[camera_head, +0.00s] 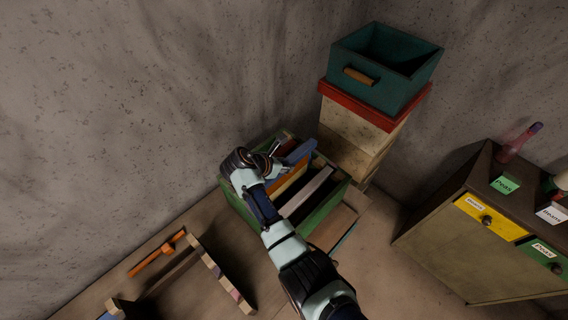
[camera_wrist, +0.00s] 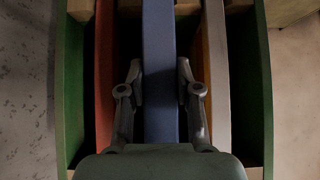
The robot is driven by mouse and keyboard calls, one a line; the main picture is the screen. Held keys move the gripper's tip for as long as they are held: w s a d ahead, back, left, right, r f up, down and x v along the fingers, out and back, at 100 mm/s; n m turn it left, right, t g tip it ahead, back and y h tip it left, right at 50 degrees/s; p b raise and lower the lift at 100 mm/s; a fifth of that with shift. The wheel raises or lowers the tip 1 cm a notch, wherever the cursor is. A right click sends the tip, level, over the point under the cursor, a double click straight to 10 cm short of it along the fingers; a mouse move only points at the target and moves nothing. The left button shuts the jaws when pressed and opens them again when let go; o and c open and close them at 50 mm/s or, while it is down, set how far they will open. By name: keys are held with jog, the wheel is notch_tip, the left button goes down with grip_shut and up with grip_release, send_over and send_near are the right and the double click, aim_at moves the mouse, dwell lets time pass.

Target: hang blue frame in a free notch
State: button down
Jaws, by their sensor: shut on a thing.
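The blue frame (camera_head: 299,152) is at the green box (camera_head: 243,207), near its back end in the head view. In the wrist view the blue frame (camera_wrist: 158,60) runs straight up the middle between my two fingers. My gripper (camera_head: 275,161) is shut on it. In the wrist view a red-orange frame (camera_wrist: 105,70) lies to its left, and a yellow-orange frame (camera_wrist: 201,62) and a pale frame (camera_wrist: 217,80) lie to its right. Dark gaps show beside the outer frames. The blue frame's lower part is hidden, and I cannot tell whether its ends touch the box ledges.
A stack of pale boxes with a red rim (camera_head: 374,107) and a teal crate (camera_head: 386,68) on top stands close behind the green box. A cabinet with labelled drawers (camera_head: 490,218) is at right. A wooden rack (camera_head: 220,272) and orange bar (camera_head: 157,254) are at lower left.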

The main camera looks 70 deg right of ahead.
aim_at(284, 178)
jog(key=shift+f+b, duration=0.35)
jog(key=shift+f, duration=0.2)
jog(key=shift+f+b, duration=0.6)
jog(key=shift+f, duration=0.5)
jog(key=shift+f, duration=0.35)
jog(key=shift+f+b, duration=0.35)
jog(key=shift+b, duration=0.05)
jog(key=shift+f+b, duration=0.45)
jog(key=shift+f, duration=0.25)
jog(key=shift+f+b, duration=0.6)
jog(key=shift+f, duration=0.35)
jog(key=shift+c, duration=1.2)
grip_release()
jog(key=shift+f, duration=0.1)
